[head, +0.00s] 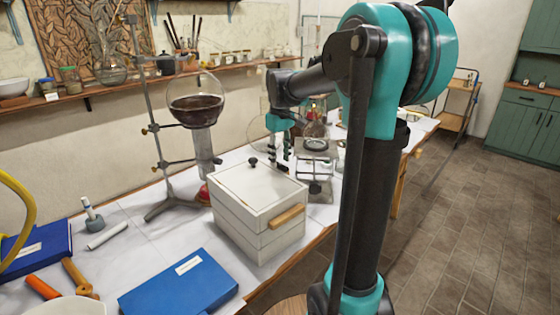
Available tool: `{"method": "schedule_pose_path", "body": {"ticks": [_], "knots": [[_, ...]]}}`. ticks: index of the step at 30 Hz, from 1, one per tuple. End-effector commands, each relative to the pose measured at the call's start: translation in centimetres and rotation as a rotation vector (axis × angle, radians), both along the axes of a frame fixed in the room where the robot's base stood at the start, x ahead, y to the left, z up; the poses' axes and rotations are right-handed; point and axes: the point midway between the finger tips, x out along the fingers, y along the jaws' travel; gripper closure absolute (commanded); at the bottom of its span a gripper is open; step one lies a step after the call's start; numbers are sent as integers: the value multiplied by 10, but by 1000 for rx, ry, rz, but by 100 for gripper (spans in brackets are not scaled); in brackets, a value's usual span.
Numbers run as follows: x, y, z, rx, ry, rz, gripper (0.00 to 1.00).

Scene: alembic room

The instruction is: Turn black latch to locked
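A white box (245,215) with a wooden handle (287,216) on its front right side stands on the table. A small black piece (253,162), which looks like the black latch, sits at the back edge of its lid. Its exact turn is too small to read. My gripper (279,165) points down beside the lid's back right edge, to the right of the black piece and apart from it in the picture. Its two dark fingers show a gap with nothing seen between them. How far it is from the box in depth is unclear.
A round flask (196,105) on a metal stand (157,150) is behind the box at left. A metal apparatus (316,170) stands right of it. Blue books (178,284) lie in front at left. A wall shelf (120,85) runs behind.

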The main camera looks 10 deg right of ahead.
Motion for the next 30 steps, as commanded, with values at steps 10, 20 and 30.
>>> {"method": "schedule_pose_path", "body": {"ticks": [10, 20, 30], "knots": [[0, 0, -16, 0, 0, 0, 60], [0, 0, -16, 0, 0, 0, 83], [0, 0, -15, 0, 0, -3, 100]]}}
